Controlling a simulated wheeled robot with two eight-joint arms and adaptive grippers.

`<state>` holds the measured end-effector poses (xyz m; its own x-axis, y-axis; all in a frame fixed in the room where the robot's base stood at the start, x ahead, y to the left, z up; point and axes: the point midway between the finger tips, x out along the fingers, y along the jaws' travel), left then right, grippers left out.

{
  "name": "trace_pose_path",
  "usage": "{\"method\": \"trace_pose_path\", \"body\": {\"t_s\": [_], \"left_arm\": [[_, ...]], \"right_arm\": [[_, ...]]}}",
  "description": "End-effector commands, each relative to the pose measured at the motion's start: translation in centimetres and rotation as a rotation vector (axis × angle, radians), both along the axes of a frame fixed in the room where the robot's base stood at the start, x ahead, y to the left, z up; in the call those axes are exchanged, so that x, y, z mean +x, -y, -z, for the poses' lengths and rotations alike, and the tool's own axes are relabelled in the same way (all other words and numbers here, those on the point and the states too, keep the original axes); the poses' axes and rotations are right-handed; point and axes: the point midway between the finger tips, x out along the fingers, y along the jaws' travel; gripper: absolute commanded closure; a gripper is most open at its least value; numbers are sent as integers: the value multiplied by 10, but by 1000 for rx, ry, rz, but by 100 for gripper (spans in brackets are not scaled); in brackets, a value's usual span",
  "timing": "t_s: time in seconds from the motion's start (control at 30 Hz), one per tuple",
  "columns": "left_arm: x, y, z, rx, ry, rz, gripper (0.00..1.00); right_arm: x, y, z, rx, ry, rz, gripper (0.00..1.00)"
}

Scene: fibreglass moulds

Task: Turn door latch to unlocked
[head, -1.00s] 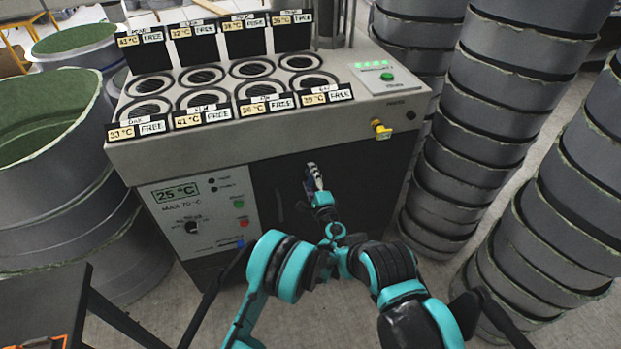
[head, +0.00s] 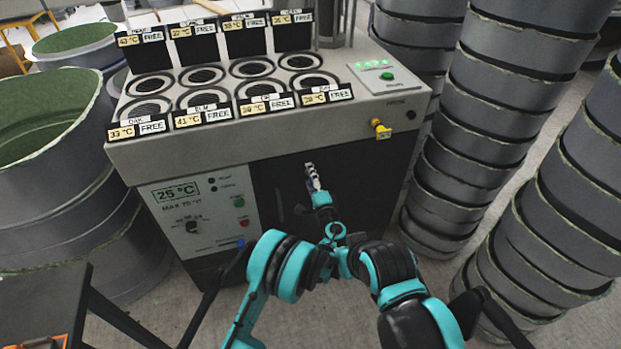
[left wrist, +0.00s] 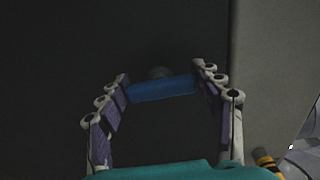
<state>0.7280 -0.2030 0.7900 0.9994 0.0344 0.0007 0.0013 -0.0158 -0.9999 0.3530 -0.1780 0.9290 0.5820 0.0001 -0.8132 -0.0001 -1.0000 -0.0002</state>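The door latch (left wrist: 162,89) is a blue bar on the dark door (left wrist: 60,60), with a round grey pivot behind it. In the left wrist view it lies nearly level, its right end slightly higher. My left gripper (left wrist: 163,80) has its fingers at both ends of the bar and appears closed on it. In the head view the left gripper (head: 312,178) is at the dark door (head: 275,180) on the machine's front, and it mostly hides the latch. My right gripper is not in view.
The machine has a control panel (head: 195,215) left of the door. A yellow tap-like knob (head: 380,128) sticks out at the upper right. Stacked grey moulds (head: 490,110) stand close on the right, and large round moulds (head: 60,190) stand on the left.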

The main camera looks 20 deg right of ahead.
Motion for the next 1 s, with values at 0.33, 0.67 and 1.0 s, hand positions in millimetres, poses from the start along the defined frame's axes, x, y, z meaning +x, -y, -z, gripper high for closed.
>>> {"method": "trace_pose_path", "body": {"t_s": [0.33,0.67,1.0], "left_arm": [[0,0,0,1,0,0,14],[-40,3,0,1,0,3,14],[-75,2,0,1,0,0,14]], "right_arm": [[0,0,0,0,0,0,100],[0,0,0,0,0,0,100],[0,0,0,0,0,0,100]]}}
